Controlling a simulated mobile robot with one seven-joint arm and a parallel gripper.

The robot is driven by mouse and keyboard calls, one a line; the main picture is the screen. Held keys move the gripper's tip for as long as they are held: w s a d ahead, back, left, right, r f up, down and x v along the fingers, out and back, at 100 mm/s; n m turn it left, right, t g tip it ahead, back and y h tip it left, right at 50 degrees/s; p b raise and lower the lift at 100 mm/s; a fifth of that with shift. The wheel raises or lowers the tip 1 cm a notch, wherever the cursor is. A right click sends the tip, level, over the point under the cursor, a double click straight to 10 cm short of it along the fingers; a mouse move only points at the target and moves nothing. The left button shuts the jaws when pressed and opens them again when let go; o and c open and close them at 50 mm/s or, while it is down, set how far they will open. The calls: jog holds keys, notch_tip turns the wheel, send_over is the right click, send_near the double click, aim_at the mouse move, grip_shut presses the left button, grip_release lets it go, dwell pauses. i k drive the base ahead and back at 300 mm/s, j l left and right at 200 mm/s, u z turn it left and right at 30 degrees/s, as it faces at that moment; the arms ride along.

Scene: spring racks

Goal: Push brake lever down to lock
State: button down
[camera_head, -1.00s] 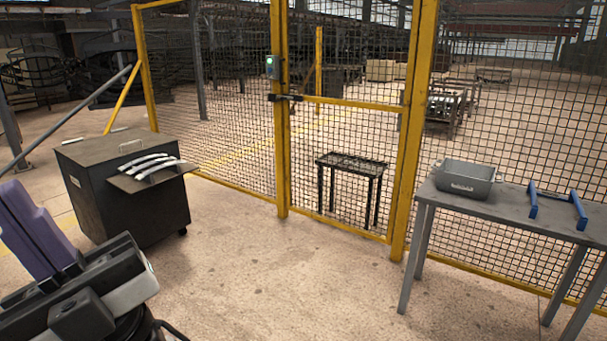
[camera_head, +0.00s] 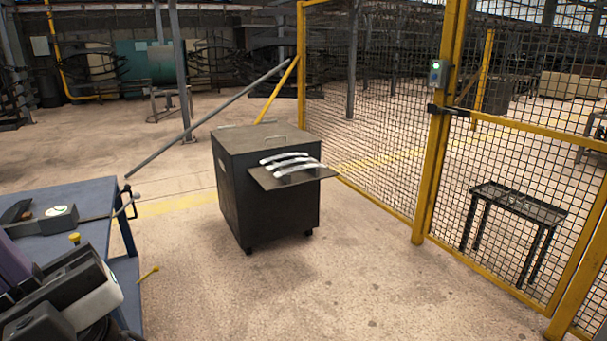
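I cannot pick out a brake lever for certain. A dark box cart (camera_head: 265,185) on casters stands mid-floor, with several curved pale metal strips (camera_head: 290,165) on its side shelf. A caster (camera_head: 248,251) shows at its near corner, too small to show any lever. A yellow-ended lever-like part (camera_head: 149,273) sticks out beside the blue bench (camera_head: 85,195) at the left. My dark and white arm end (camera_head: 75,300) is at the lower left, in front of the bench and apart from the cart. Its fingers cannot be made out.
A small dark table (camera_head: 515,205) stands behind the mesh. A grey sloping bar (camera_head: 200,125) crosses behind the cart. The floor (camera_head: 330,290) in front of the cart is clear.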

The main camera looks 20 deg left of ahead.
aim_at(156, 268)
jog(key=i+u, duration=0.2)
jog(key=u, duration=0.2)
jog(key=i+l+u, duration=0.15)
jog(key=u, duration=0.2)
jog(key=i+l+u, duration=0.15)
jog(key=u, duration=0.25)
jog(key=i+l+u, duration=0.55)
jog(key=l+u, duration=0.25)
jog(key=i+l, duration=0.35)
jog(key=i, duration=0.15)
jog(key=i+l, duration=0.35)
jog(key=i, duration=0.2)
jog(key=i+l+u, duration=0.1)
jog(key=i+l, duration=0.2)
jog(key=i, duration=0.2)
jog(key=i+j, duration=0.3)
jog(key=i, duration=0.2)
